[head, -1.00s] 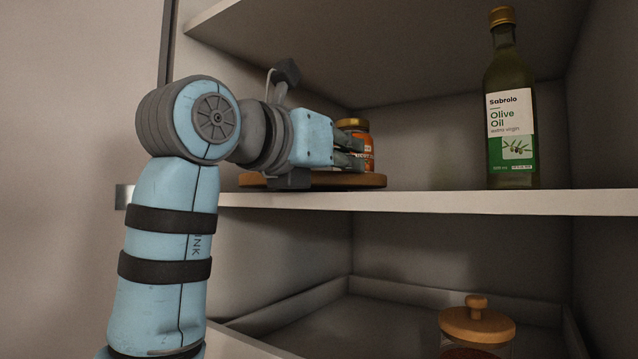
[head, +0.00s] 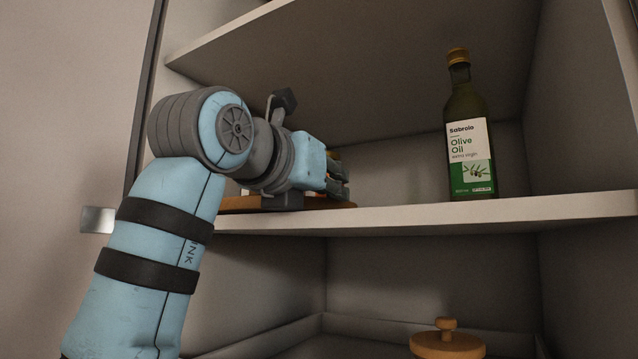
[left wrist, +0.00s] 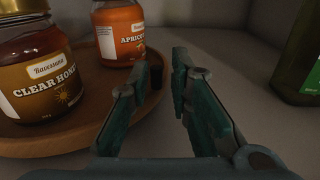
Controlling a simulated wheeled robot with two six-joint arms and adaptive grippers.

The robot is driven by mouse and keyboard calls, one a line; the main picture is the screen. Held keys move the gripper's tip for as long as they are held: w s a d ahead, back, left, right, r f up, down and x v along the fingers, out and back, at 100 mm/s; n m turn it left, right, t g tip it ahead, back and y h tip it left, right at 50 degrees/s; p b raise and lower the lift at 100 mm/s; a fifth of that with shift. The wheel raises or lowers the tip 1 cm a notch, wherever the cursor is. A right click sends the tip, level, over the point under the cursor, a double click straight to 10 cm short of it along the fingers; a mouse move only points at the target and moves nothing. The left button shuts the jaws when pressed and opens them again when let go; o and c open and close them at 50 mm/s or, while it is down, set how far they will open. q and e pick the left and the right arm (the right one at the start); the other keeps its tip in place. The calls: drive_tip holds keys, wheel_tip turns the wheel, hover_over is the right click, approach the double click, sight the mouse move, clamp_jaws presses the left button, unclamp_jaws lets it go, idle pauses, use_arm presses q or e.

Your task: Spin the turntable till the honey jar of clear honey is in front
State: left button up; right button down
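The wooden turntable (head: 238,204) sits on the cupboard shelf, partly hidden by my left arm in the head view. In the left wrist view, the honey jar labelled clear honey (left wrist: 38,75) stands on the turntable (left wrist: 85,135) at the left. An orange apricot jar (left wrist: 118,32) stands farther back on it. In the head view the jars are almost wholly hidden behind my gripper. My left gripper (head: 343,180) is at the turntable's right side, its fingers apart with a narrow gap. In the left wrist view its fingertips (left wrist: 166,68) are at the turntable's edge, holding no jar. My right gripper is out of view.
An olive oil bottle (head: 469,140) stands on the shelf (head: 420,214) to the right of the turntable. Bare shelf lies between them. Another shelf is above.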

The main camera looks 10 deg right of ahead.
use_arm(q)
drive_tip(key=shift+o, duration=0.4)
drive_tip(key=shift+s+d+r, duration=0.15)
drive_tip(key=shift+d, duration=0.1)
drive_tip(key=shift+s+a+r, duration=0.1)
drive_tip(key=shift+s+a, duration=0.15)
drive_tip(key=shift+a, duration=0.25)
drive_tip(key=v, duration=1.1)
drive_tip(key=shift+d, duration=0.2)
